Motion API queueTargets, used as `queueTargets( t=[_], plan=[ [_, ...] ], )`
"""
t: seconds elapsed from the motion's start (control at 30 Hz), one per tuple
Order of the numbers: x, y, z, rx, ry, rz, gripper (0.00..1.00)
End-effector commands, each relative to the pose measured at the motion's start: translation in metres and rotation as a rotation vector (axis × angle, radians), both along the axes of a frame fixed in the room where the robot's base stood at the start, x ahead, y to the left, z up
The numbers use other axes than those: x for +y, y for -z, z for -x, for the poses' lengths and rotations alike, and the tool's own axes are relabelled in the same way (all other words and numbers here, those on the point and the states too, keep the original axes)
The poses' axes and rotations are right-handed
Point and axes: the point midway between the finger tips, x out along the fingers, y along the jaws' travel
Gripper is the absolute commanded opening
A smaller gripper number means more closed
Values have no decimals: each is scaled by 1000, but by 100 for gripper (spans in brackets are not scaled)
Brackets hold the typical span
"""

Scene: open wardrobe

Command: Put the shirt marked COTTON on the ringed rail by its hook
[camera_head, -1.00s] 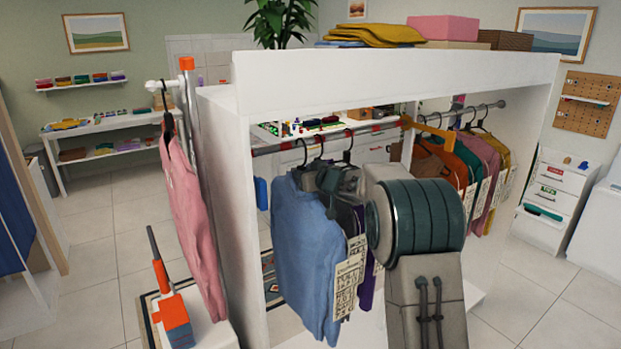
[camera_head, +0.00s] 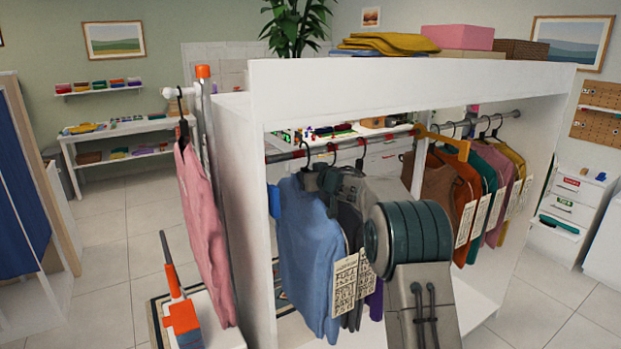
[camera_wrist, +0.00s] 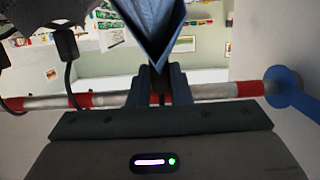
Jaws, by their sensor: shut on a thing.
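A blue shirt (camera_head: 308,258) hangs in the left bay of the wardrobe, with a pale lettered tag (camera_head: 346,285) too small to read surely. My gripper (camera_wrist: 160,85) is shut at the top of this shirt; its collar (camera_wrist: 148,25) shows just beyond the fingers in the wrist view. The fingers hide the hanger's grip point. The ringed rail (camera_head: 290,157), grey-white with red bands, also crosses behind my fingers in the wrist view (camera_wrist: 215,92). I cannot tell whether the hook rests on it. In the head view my wrist hides the fingertips.
A dark grey shirt (camera_head: 350,225) and a purple one (camera_head: 376,300) hang close beside the blue shirt. The left side panel (camera_head: 235,210) is near it. Several shirts (camera_head: 488,190) hang in the right bay. A pink shirt (camera_head: 203,220) hangs outside on the left.

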Motion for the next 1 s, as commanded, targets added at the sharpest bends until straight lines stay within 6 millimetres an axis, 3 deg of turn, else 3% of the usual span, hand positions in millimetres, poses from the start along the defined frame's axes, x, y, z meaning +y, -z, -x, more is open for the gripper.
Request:
queueTargets(
  t=[0.6,1.0],
  plan=[
    [16,-1,-32,-3,-3,-1,0],
    [20,-1,-40,-3,-2,0,0]
  ],
)
